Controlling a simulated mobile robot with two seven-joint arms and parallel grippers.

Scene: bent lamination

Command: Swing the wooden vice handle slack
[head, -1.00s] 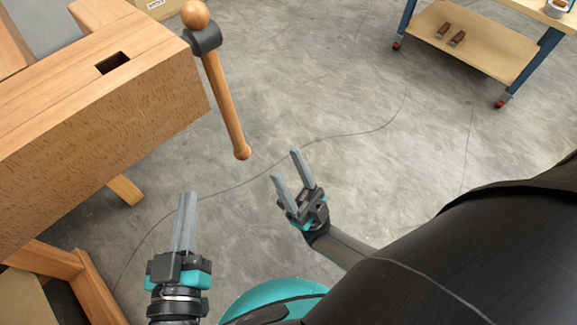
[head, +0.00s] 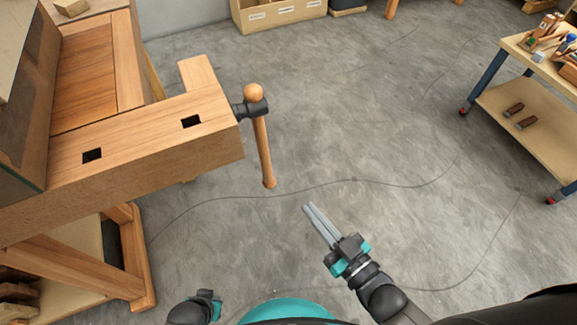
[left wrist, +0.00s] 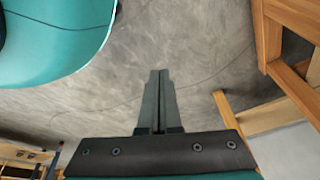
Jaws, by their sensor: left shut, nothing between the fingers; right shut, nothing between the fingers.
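The wooden vice handle (head: 263,150) hangs steeply down through a black screw head (head: 251,108) at the right end of the wooden workbench (head: 150,140). A round knob tops it, and its lower end points at the floor. My right gripper (head: 307,207) is shut and empty, below and right of the handle's lower end, apart from it. My left gripper (head: 207,298) is low at the bottom edge of the head view, well below the handle. Its fingers show together and empty in the left wrist view (left wrist: 159,74). The handle does not show there.
A trolley (head: 530,110) with blue legs and tools on top stands at the right. A wooden box (head: 278,12) is on the floor at the back. Bench legs (head: 136,255) stand at the left. The grey floor between bench and trolley is clear, with thin dark lines across it.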

